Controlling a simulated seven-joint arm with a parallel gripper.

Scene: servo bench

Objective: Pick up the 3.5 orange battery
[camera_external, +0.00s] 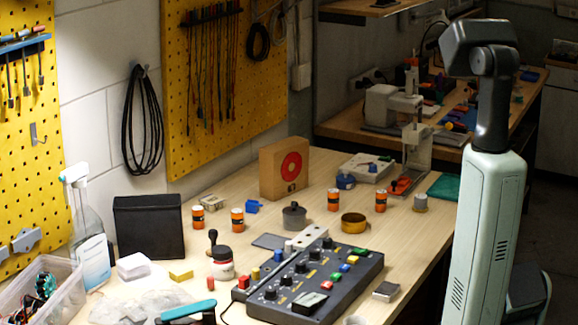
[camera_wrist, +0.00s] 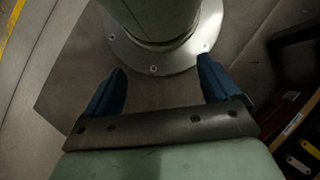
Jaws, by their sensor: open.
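Several small orange batteries stand upright on the wooden bench in the external view. Two are at the left, one battery (camera_external: 198,217) near the black box and another battery (camera_external: 237,220) to its right. Two more stand farther right, a battery (camera_external: 333,200) behind the brass ring and a battery (camera_external: 381,201) near the back right. Their printed labels are too small to read, so I cannot tell which is 3.5. My gripper (camera_wrist: 161,64) shows in the wrist view with its blue fingers wide apart and nothing between them. No battery shows in that view.
A dark control panel (camera_external: 315,283) with coloured buttons fills the bench front. A wooden block with a red target (camera_external: 284,168), grey tin (camera_external: 294,217), brass ring (camera_external: 354,223) and black box (camera_external: 149,228) stand around the batteries. The wrist view shows my round base plate and floor.

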